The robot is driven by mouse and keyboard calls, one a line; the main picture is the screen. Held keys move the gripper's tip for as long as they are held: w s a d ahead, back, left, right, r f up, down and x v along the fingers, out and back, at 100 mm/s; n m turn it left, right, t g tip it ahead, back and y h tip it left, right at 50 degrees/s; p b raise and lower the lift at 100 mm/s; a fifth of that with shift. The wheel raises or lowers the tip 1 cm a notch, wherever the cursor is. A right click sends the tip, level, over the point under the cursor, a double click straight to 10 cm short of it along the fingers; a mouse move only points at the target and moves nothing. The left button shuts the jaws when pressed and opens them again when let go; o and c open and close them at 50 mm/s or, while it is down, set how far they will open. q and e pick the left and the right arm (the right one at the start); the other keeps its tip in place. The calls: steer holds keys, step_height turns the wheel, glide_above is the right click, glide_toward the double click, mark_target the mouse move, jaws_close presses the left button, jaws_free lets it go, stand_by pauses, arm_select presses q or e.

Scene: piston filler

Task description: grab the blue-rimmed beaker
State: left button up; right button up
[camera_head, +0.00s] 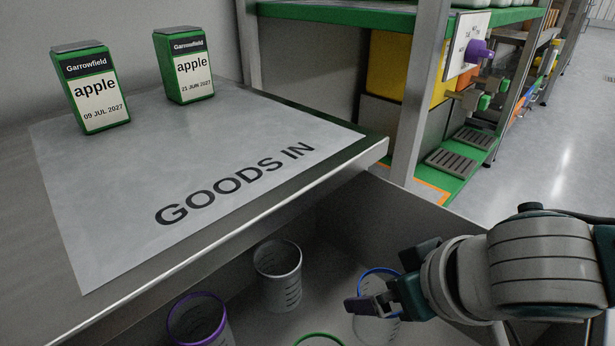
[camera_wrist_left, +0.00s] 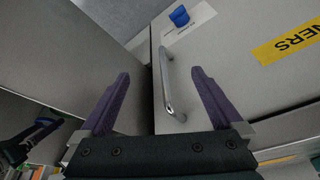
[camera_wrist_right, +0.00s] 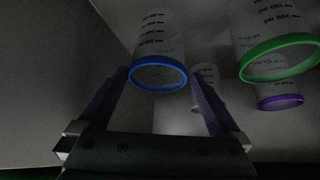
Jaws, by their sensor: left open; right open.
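The blue-rimmed beaker (camera_head: 378,272) stands in a grey bin below the table edge in the head view, partly hidden by my right gripper (camera_head: 368,304). In the right wrist view the clear, graduated blue-rimmed beaker (camera_wrist_right: 158,40) is centred ahead, its rim (camera_wrist_right: 159,87) lying between the two fingertips in the picture. My right gripper (camera_wrist_right: 160,78) is open there, with a finger to either side; contact is not visible. My left gripper (camera_wrist_left: 160,76) is open and empty, facing a cabinet front with a metal handle (camera_wrist_left: 167,85).
A green-rimmed beaker (camera_wrist_right: 280,55), a purple-rimmed beaker (camera_head: 200,322) and a plain-rimmed beaker (camera_head: 278,278) share the bin. Bin walls (camera_head: 425,225) surround them. The GOODS IN table (camera_head: 300,185) overhangs at left, bearing two green apple cartons (camera_head: 95,90).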

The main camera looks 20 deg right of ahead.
steer(key=b+x, duration=0.4)
steer(key=x, duration=0.1)
steer(key=shift+s+d+f, duration=0.2)
steer(key=shift+s, duration=0.1)
steer(key=shift+w+f, duration=0.15)
steer(key=shift+w, duration=0.1)
steer(key=c, duration=1.2)
steer(key=shift+o, duration=0.2)
